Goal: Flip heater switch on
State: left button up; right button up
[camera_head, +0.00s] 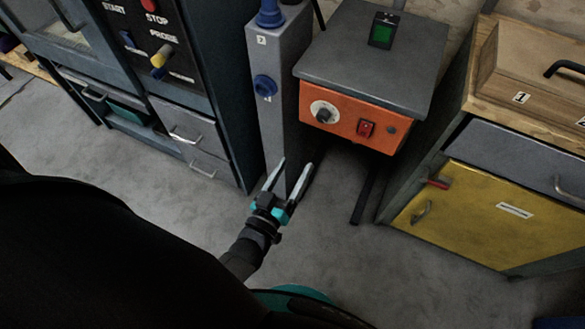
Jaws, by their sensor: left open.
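The heater appears to be the orange-fronted box (345,124) with a grey top, in the upper middle of the head view. Its front carries a round white dial with a dark knob (323,111) and a small red rocker switch (366,129). Whether the switch is on or off is too small to tell. A small black box with a green button (382,31) sits on its top. My left gripper (290,175) is open and empty, below and left of the orange front, apart from the switch. My right gripper is not in view.
A grey post (272,110) with blue knobs stands left of the orange box. A dark control cabinet (215,85) with drawers is farther left. A yellow-doored cabinet (470,215) with a wooden box (530,75) on top stands at right. Concrete floor (330,245) is bare between them.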

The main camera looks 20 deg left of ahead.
aim_at(364, 130)
jog(key=k, duration=1)
